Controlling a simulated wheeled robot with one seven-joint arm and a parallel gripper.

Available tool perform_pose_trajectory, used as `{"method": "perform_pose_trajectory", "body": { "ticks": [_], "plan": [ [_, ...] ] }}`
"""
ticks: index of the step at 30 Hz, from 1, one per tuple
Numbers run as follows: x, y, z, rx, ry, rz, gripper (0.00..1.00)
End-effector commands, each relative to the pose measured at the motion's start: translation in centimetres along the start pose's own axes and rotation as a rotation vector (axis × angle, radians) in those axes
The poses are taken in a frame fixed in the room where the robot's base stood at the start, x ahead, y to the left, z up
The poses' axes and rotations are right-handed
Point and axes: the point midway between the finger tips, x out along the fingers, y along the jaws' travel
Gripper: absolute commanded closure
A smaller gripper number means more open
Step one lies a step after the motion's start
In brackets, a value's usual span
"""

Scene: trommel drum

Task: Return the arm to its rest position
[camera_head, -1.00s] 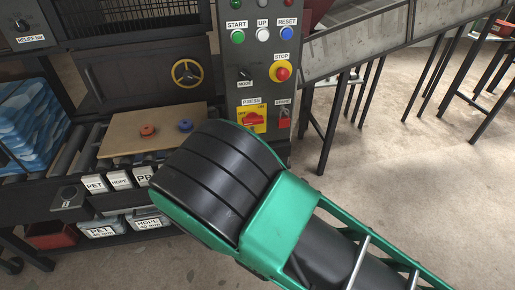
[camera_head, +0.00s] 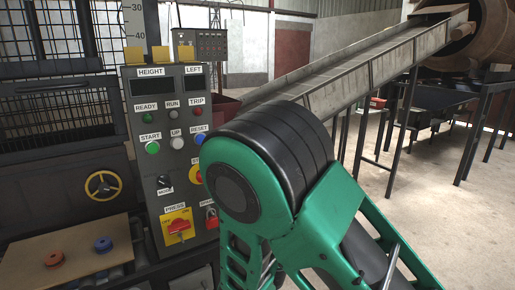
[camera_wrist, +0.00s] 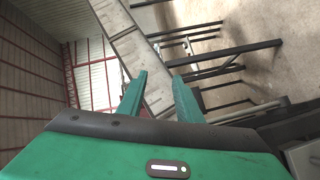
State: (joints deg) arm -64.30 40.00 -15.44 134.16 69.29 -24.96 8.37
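My gripper (camera_wrist: 158,88) shows in the wrist view with its two green fingers apart and nothing between them. Beyond the fingers lie a long pale conveyor chute, the concrete floor and the building's wall, all tilted in that view. In the head view my green and black arm (camera_head: 345,215) rises across the lower middle and right. Its big rounded joint stands in front of the control panel and hides part of it. The gripper itself is not seen in the head view.
The control panel (camera_head: 145,128) stands close behind my arm. A board (camera_head: 25,262) with a red ring (camera_head: 54,258) and a blue ring (camera_head: 103,244) lies at lower left. The sloped chute (camera_head: 350,82) leads to the rusty drum (camera_head: 490,40). Floor (camera_head: 450,215) at right is open.

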Motion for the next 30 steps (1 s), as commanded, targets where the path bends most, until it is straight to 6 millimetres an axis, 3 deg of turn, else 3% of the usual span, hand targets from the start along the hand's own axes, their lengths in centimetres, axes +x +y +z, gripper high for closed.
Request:
{"method": "perform_pose_trajectory", "body": {
  "ticks": [1, 3, 7, 11, 15, 21, 25, 30],
  "plan": [
    [1.0, 1.9, 3.1, 0.052, -0.087, -0.001, 0.68],
    [1.8, 3.7, 7.3, 0.117, -0.203, -0.01, 0.68],
    [2.0, 6.5, 15.3, 0.248, -0.426, -0.037, 0.68],
    [0.4, 8.7, 23.0, 0.39, -0.644, -0.078, 0.68],
    [-2.9, 10.1, 29.8, 0.542, -0.852, -0.134, 0.68],
    [-9.3, 11.2, 36.3, 0.759, -1.096, -0.238, 0.68],
    [-14.1, 11.7, 38.8, 0.894, -1.219, -0.317, 0.68],
    [-20.5, 12.2, 40.0, 1.06, -1.335, -0.43, 0.68]
  ]
}}
